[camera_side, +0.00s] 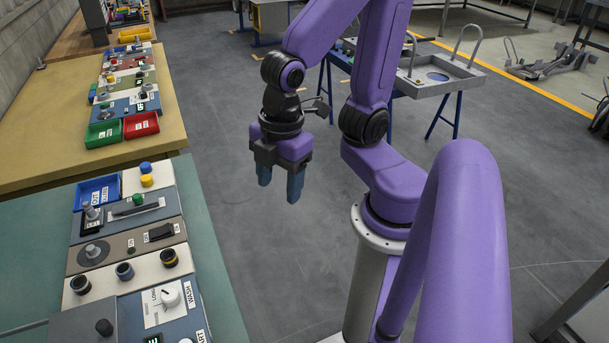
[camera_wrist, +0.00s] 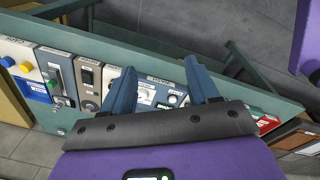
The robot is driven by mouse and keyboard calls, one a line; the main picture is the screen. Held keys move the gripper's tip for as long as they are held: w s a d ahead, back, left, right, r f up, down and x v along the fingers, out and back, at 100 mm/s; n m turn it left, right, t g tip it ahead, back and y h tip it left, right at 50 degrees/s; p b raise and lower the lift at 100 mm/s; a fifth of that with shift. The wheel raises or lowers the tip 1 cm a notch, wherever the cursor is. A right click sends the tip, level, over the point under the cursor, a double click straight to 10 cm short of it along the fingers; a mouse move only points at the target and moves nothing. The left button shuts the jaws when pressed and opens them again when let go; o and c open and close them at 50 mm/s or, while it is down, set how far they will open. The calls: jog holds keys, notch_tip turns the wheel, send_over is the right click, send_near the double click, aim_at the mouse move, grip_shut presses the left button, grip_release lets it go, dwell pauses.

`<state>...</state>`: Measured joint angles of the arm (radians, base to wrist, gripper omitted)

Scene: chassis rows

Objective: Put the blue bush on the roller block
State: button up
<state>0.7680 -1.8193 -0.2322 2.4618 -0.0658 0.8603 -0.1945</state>
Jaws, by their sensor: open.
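A short dark ring with a blue band (camera_side: 125,271), which looks like the blue bush, stands upright on a pale strip of the near bench, between a plain dark one (camera_side: 80,284) and a yellow-banded one (camera_side: 169,258). A solid blue cylinder (camera_side: 145,168) stands farther back beside a yellow one (camera_side: 147,181). I cannot tell for sure which block is the roller block; a brown panel (camera_side: 119,247) carries a grey round post on a disc. My gripper (camera_side: 279,190) is open and empty, right of the bench and apart from everything. Its fingers also show in the wrist view (camera_wrist: 160,64).
A blue tray (camera_side: 97,195) sits at the bench's back left. Panels with knobs and switches crowd the near bench (camera_side: 214,263). A yellow bench (camera_side: 178,122) behind carries green and red trays. Open floor (camera_side: 235,200) lies between the benches and my arm.

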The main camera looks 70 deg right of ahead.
jog(key=s, duration=0.1)
jog(key=s+d+m, duration=0.2)
jog(key=s, duration=0.1)
jog(key=shift+r+g, duration=0.2)
jog(key=shift+g, duration=0.1)
dwell(1.0)
